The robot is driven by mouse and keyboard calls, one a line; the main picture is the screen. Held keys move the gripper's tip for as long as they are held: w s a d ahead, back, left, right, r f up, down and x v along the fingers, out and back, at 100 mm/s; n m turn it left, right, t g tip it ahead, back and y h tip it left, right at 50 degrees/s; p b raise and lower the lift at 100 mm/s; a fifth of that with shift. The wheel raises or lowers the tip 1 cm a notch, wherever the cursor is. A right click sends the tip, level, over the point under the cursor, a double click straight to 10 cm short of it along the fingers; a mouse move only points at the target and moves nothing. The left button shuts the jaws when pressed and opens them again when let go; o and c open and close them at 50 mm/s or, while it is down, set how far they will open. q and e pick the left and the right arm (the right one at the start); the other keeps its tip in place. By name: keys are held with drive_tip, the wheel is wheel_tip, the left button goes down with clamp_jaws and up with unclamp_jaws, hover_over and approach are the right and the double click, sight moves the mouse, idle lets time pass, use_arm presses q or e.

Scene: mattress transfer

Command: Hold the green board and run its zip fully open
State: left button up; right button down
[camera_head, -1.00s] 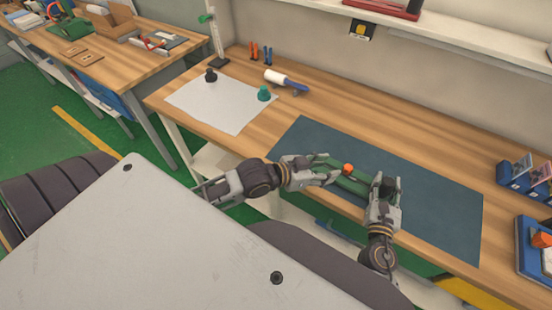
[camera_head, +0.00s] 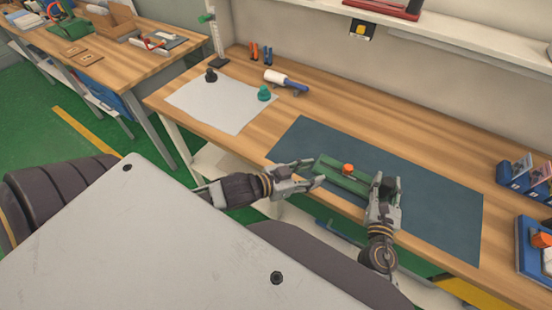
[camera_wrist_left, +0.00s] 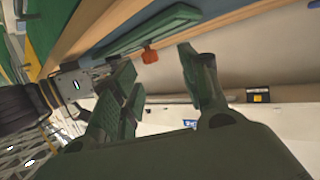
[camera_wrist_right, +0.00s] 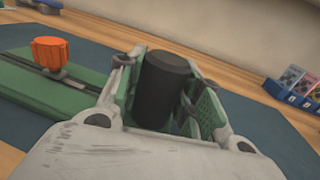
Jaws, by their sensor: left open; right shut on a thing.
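The green board (camera_head: 334,169) lies along the blue mat, with a dark lengthwise strip showing in the right wrist view. My right gripper (camera_head: 386,180) is shut on a black cylinder (camera_wrist_right: 162,88) at the board's right end. How the cylinder joins the board is hidden by the fingers. My left gripper (camera_head: 317,172) is open and empty, just off the board's left end. The board and pull lie beyond its fingers in the left wrist view (camera_wrist_left: 150,56).
The blue mat (camera_head: 440,215) is clear to the right. A white sheet (camera_head: 215,105) with a dark knob and a green knob (camera_head: 264,93) lies at the left. Blue card holders (camera_head: 520,178) and a blue tray (camera_head: 533,262) stand at the right end.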

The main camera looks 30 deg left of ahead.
use_arm(q)
drive_tip(key=s+f+m+g+h, duration=0.1)
drive_tip(key=s+f+h, duration=0.2)
drive_tip(key=s+f, duration=0.45)
drive_tip(key=w+a+f+n+y, duration=0.2)
drive_tip(key=a+f+n+y, duration=0.1)
drive_tip(key=a+f, duration=0.5)
drive_tip(key=shift+w+f+g+y, duration=0.25)
drive_tip(key=shift+f+y, duration=0.35)
drive_tip(key=shift+f, duration=1.15)
drive_tip(key=shift+s, duration=0.1)
drive_tip(key=shift+d+r, duration=0.1)
